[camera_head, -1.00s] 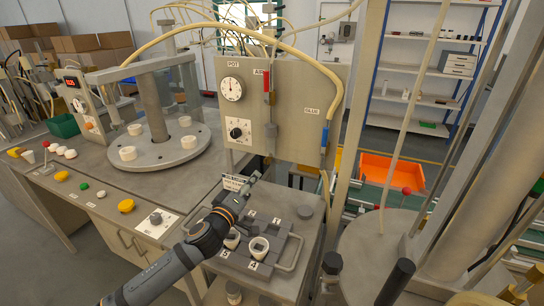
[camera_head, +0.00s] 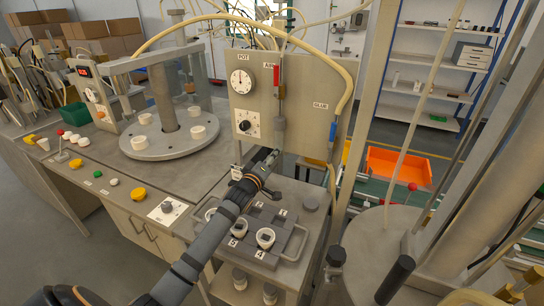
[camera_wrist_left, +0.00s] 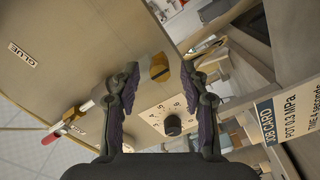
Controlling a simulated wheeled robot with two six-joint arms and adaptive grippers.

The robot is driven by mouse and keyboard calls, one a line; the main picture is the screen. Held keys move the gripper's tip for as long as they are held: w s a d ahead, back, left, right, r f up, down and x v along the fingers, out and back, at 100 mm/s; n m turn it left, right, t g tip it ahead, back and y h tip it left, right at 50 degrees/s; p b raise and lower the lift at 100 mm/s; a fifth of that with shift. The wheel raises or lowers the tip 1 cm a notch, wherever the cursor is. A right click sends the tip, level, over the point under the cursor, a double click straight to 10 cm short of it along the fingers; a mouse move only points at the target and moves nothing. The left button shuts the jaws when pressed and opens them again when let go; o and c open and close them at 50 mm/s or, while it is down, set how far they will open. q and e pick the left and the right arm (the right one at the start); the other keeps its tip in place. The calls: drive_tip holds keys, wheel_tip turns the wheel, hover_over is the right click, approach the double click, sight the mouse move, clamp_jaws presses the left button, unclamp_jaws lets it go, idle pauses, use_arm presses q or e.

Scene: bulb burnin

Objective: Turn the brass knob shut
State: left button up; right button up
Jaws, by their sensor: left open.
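My left gripper (camera_head: 270,157) is in front of the lower part of the grey panel (camera_head: 305,95), its arm coming up from the lower left. In the left wrist view the gripper (camera_wrist_left: 160,72) is open, with dark fingers on both sides. A small brass-coloured part (camera_wrist_left: 158,68) shows between the fingertips; it looks like the brass knob, but contact cannot be told. In the head view I cannot make it out behind the gripper. My right gripper is not in view.
A black dial knob (camera_wrist_left: 172,125) is on a numbered plate close by. A red AIR handle (camera_head: 276,75) is above the gripper. The job card (camera_wrist_left: 300,120) is at right in the wrist view. A grey tray (camera_head: 290,252) holding white-rimmed cups is below the arm.

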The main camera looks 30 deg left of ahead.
use_arm(q)
clamp_jaws()
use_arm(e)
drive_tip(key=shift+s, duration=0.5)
use_arm(q)
drive_tip(key=shift+m, duration=0.4)
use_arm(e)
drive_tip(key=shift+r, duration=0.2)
use_arm(q)
drive_tip(key=m+p, duration=0.7)
drive_tip(key=m, duration=1)
drive_tip(key=shift+r+p, duration=0.1)
drive_tip(key=shift+p, duration=0.3)
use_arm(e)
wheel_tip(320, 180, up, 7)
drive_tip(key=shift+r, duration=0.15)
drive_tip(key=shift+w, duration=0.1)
